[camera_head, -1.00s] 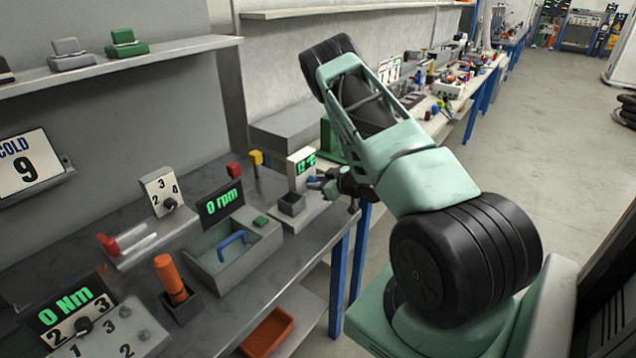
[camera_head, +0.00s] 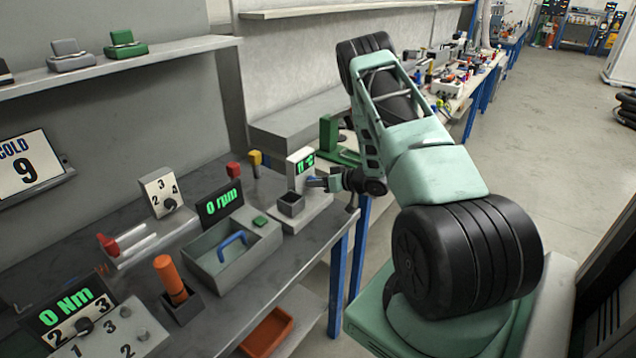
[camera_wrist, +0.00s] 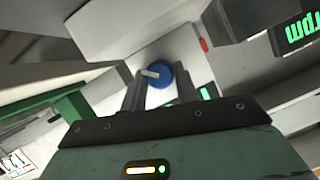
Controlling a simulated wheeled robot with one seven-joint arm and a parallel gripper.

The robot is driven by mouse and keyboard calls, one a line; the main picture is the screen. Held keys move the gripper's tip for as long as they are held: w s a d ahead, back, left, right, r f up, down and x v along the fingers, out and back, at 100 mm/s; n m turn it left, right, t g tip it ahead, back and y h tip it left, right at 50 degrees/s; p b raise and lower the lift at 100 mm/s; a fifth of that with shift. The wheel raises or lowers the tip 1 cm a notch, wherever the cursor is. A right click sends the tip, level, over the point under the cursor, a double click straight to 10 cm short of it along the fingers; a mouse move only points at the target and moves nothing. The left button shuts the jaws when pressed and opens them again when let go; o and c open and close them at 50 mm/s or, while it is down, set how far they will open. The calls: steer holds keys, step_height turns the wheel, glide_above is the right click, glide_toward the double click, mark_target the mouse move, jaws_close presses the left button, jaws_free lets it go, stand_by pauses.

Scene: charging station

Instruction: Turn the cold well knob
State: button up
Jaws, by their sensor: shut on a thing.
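The cold well is a white unit (camera_head: 312,208) with a small green display (camera_head: 305,164) and a dark square well (camera_head: 291,204), on the bench's right part. The display seems to read 11, though it is small. Its blue round knob (camera_wrist: 160,76) with a white pointer shows in the wrist view. My gripper (camera_wrist: 159,92) is shut on the knob, one finger on each side. In the head view my gripper (camera_head: 321,183) reaches the unit from the right, and the knob is mostly hidden there.
A "COLD 9" card (camera_head: 24,165) stands at the left. A grey tray with a blue handle (camera_head: 232,240) and a "0 rpm" display (camera_head: 221,201) lie left of the well. A green stand (camera_head: 333,138) is behind it. Open floor lies to the right.

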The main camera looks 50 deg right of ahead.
steer(key=o, duration=1)
steer(key=shift+s, duration=0.15)
steer(key=b+v, duration=0.3)
steer(key=v, duration=1.4)
steer(key=shift+d+r, duration=0.1)
steer(key=shift+r, duration=0.1)
